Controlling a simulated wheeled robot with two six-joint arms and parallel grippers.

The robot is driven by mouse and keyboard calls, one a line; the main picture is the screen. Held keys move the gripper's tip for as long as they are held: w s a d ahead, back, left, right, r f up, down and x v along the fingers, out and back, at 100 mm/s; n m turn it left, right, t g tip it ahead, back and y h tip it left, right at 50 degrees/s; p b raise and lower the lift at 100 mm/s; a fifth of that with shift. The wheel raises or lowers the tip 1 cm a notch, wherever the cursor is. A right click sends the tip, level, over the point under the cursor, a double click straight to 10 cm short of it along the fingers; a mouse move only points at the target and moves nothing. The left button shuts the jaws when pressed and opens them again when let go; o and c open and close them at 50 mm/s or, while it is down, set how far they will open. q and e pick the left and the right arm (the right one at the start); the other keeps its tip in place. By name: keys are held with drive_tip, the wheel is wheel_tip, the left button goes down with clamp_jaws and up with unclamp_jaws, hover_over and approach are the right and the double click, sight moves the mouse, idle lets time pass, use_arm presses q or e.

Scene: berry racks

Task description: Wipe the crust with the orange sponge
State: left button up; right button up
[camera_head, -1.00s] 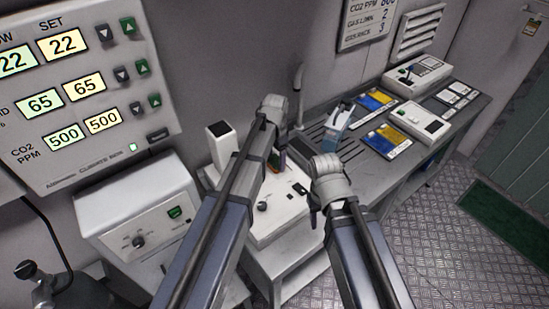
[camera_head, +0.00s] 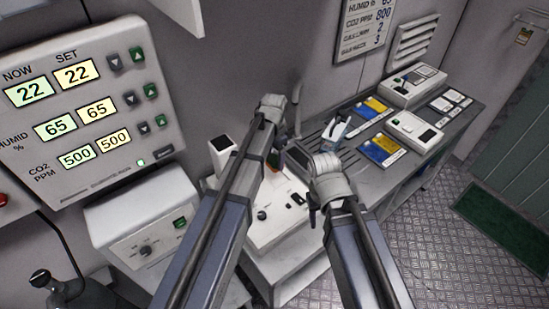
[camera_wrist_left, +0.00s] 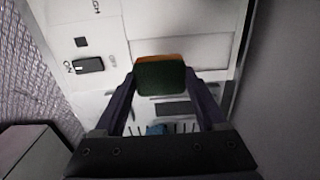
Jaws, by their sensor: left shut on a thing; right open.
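The sponge (camera_wrist_left: 160,78), green with an orange edge, is held between the two fingers of my left gripper (camera_wrist_left: 160,88) in the left wrist view. It is over the white machine (camera_wrist_left: 225,20). The white machine (camera_head: 272,234) stands below both arms in the head view. My right gripper (camera_head: 314,214) is open and mostly hidden behind its own wrist, over the machine's right side. I cannot make out the crust.
A grey bench (camera_head: 372,186) with blue-and-yellow cards (camera_head: 381,150) and white devices (camera_head: 414,132) stands to the right. A white box (camera_head: 150,222) stands to the left, below a wall control panel (camera_head: 80,110).

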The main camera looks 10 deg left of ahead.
use_arm(q)
wheel_tip(320, 180, up, 3)
drive_tip(key=p, duration=0.3)
